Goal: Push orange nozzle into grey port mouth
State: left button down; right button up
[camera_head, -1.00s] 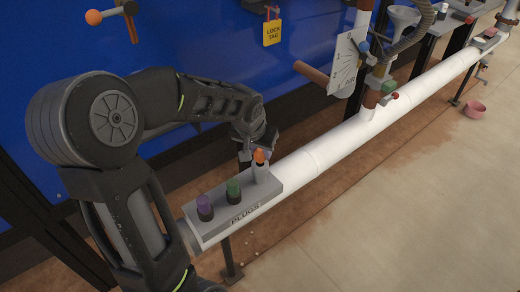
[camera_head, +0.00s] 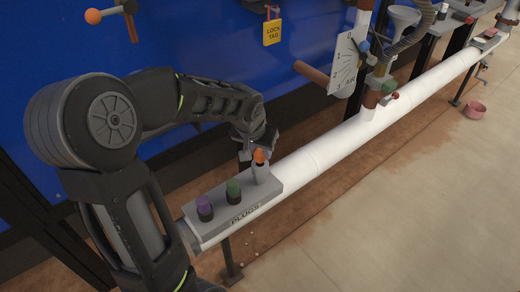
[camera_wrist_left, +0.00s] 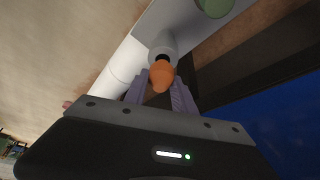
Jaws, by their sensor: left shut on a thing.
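The orange nozzle (camera_head: 259,156) is at the top of the grey port (camera_head: 261,174), at the right end of the plug block. In the left wrist view the nozzle (camera_wrist_left: 161,77) sits between the two fingers of my left gripper (camera_wrist_left: 159,84), which is shut on it. The grey port (camera_wrist_left: 160,40) lies just beyond the nozzle, and part of its dark mouth shows past the nozzle's end. How far the nozzle is inside the mouth, I cannot tell. In the head view my left wrist hides most of the fingers. My right gripper is not in view.
A purple plug (camera_head: 204,206) and a green plug (camera_head: 233,190) stand on the grey PLUGS block (camera_head: 254,206), left of the port. The white pipe (camera_head: 318,152) runs to the upper right. A blue panel (camera_head: 205,40) stands behind my arm. The floor in front is open.

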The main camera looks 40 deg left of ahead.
aim_at(259, 152)
pick_arm(q)
jog(key=shift+f, duration=0.2)
jog(key=shift+f+b, duration=0.3)
jog(key=shift+b, duration=0.1)
jog(key=shift+f+b, duration=0.7)
jog(key=shift+f, duration=0.1)
jog(key=c, duration=0.9)
grip_release()
jog(key=shift+c, duration=0.2)
jog(key=p+v, duration=0.1)
jog(key=v, duration=0.7)
jog(key=shift+p, duration=0.4)
jog(key=shift+w, duration=0.1)
